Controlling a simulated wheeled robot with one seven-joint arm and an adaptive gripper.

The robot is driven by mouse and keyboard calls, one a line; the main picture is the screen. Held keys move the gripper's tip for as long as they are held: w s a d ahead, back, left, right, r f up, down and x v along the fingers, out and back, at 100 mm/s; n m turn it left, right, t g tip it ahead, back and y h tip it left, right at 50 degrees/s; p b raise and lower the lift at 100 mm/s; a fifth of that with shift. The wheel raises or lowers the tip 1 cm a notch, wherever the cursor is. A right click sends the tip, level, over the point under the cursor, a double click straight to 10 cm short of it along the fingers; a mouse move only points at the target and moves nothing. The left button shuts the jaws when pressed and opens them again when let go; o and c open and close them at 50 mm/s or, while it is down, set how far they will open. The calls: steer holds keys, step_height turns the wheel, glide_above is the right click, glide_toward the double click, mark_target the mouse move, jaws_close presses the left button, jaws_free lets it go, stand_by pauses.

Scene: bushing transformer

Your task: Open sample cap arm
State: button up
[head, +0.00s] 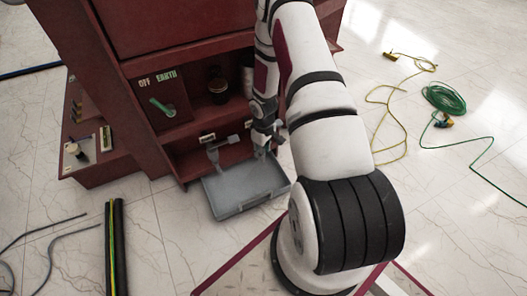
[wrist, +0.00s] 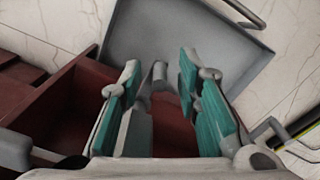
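A grey arm with a rounded end (wrist: 160,76) stands between my gripper's fingers in the wrist view; it may be the sample cap arm. My gripper (wrist: 160,85) is open, its two teal-padded fingers on either side of this arm. I cannot tell whether either pad touches it. In the head view my gripper (head: 264,143) is at the red cabinet's low opening, above the back of a grey tray (head: 232,207). A second grey bracket-like arm (head: 220,146) stands to its left. My own arm and gripper partly hide the cabinet front there.
The red cabinet (head: 145,75) stands behind the tray, with a green OFF/EARTH handle (head: 161,106) and a dark bushing (head: 217,85) on a shelf. A black pipe bundle (head: 115,245) lies at left. Yellow (head: 381,98) and green (head: 445,98) cables lie at right. The floor ahead of the tray is clear.

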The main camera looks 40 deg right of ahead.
jaws_close()
steer(key=shift+a, duration=0.15)
steer(key=shift+w+a+m, duration=0.4)
steer(key=shift+a+m, duration=0.25)
steer(key=shift+m, duration=0.1)
steer(key=shift+w+a+m, duration=0.45)
steer(key=shift+a+m, duration=0.2)
steer(key=shift+m, duration=0.15)
steer(key=shift+w+a+m, duration=0.4)
steer(key=shift+a+m, duration=0.25)
steer(key=shift+m, duration=0.1)
jaws_free()
step_height(320, 180, up, 12)
